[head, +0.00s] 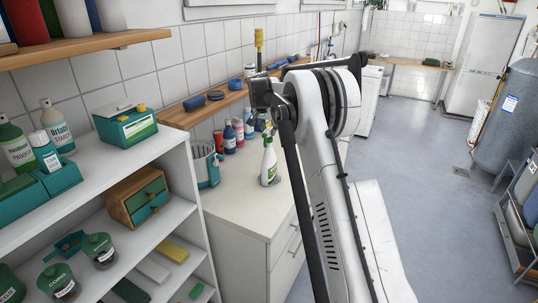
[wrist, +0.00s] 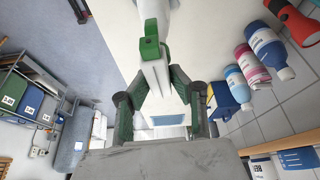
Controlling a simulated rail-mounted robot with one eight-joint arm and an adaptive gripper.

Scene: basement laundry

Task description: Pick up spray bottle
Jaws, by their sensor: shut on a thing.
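The spray bottle (head: 268,163) is white with a green label and a green top. In the head view it is upright at the white counter's front part; I cannot tell whether its base touches the counter. In the wrist view its green and white spray head (wrist: 151,50) lies between the fingers of my gripper (wrist: 160,88). My gripper is shut on the bottle near its top. In the head view my arm hides most of the gripper.
The white counter (head: 235,205) has a teal-and-grey container (head: 206,165) at left and several bottles (head: 238,132) along the wall. A wooden shelf (head: 205,106) runs above them. White shelving (head: 95,175) with jars and boxes stands at left. Open floor (head: 425,150) lies at right.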

